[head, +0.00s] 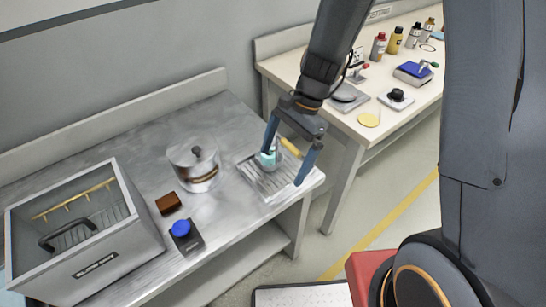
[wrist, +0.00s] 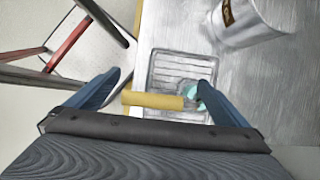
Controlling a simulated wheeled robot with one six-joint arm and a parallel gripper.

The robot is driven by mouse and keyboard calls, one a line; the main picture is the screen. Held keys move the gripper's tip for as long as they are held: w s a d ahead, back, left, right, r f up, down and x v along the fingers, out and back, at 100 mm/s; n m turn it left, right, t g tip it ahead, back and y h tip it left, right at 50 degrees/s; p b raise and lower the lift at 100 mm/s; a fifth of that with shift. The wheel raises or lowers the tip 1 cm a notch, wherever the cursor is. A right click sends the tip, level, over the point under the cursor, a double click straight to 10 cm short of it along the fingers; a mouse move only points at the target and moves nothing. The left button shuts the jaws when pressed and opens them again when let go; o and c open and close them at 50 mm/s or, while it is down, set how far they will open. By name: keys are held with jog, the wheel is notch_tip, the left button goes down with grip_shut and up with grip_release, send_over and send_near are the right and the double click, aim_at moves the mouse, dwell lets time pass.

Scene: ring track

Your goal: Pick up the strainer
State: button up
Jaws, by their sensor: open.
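The strainer's yellow handle (head: 290,147) shows between my gripper's fingers in the head view. In the wrist view the handle (wrist: 153,100) runs crosswise from near the left finger toward the right one. The strainer's head is mostly hidden behind the right finger there. My gripper (head: 283,168) is open and empty, pointing down over the grey ribbed drain tray (head: 262,186). In the wrist view my gripper (wrist: 164,80) has a finger on either side of the handle. I cannot tell whether a finger touches it. A small teal thing (head: 266,159) is by one fingertip.
A lidded metal pot (head: 193,168) stands left of the tray. A brown block (head: 168,203), a blue-knobbed device (head: 181,232) and a large metal basin (head: 84,262) are farther left. A cream bench (head: 345,122) with bottles stands at right, across a gap.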

jog(key=c, duration=1.7)
jog(key=shift+o, duration=0.2)
